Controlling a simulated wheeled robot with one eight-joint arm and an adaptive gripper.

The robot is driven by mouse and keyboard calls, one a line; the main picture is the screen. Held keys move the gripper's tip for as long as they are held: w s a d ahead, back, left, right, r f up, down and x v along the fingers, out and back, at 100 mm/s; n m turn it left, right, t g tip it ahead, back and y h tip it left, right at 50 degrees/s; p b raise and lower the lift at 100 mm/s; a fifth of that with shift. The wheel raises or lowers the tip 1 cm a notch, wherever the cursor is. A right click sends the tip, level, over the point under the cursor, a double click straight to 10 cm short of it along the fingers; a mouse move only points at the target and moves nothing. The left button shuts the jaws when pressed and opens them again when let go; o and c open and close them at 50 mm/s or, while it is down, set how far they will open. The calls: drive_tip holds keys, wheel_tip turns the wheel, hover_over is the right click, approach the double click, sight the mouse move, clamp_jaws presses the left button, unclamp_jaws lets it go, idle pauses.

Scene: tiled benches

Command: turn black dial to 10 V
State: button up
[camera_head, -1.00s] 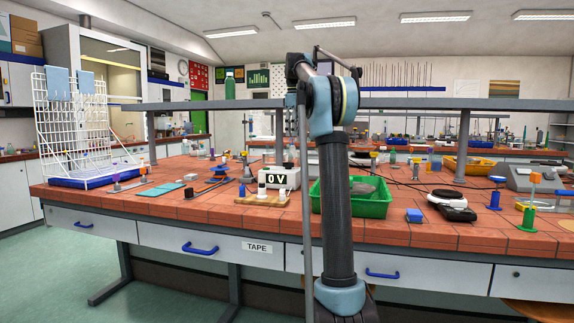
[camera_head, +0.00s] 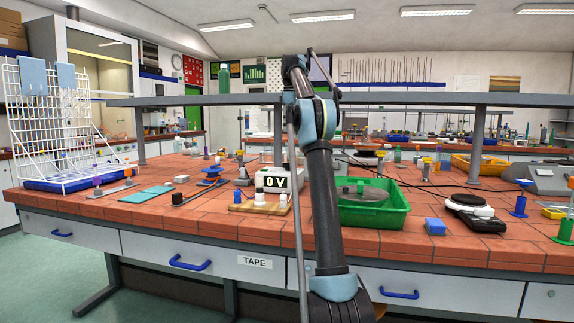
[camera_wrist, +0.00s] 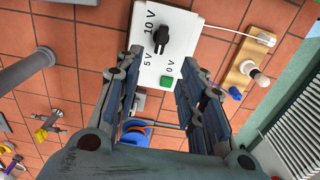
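The black dial (camera_wrist: 161,39) sits on a white power supply box (camera_wrist: 188,44) in the wrist view, among printed 10 V, 5 V and 0 V marks. The fingers do not visibly touch the dial. The dial and my gripper are hidden there.
A wooden board (camera_head: 248,208) with small fittings stands in front of the box. A green tray (camera_head: 385,216) is close on its right. A grey shelf (camera_head: 400,98) spans above the bench. Some bench tiles at the front are clear.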

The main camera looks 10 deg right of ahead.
sight(289, 167)
drive_tip(key=f, duration=1.7)
drive_tip(key=shift+a, duration=0.35)
drive_tip(key=shift+r, duration=0.1)
clamp_jaws()
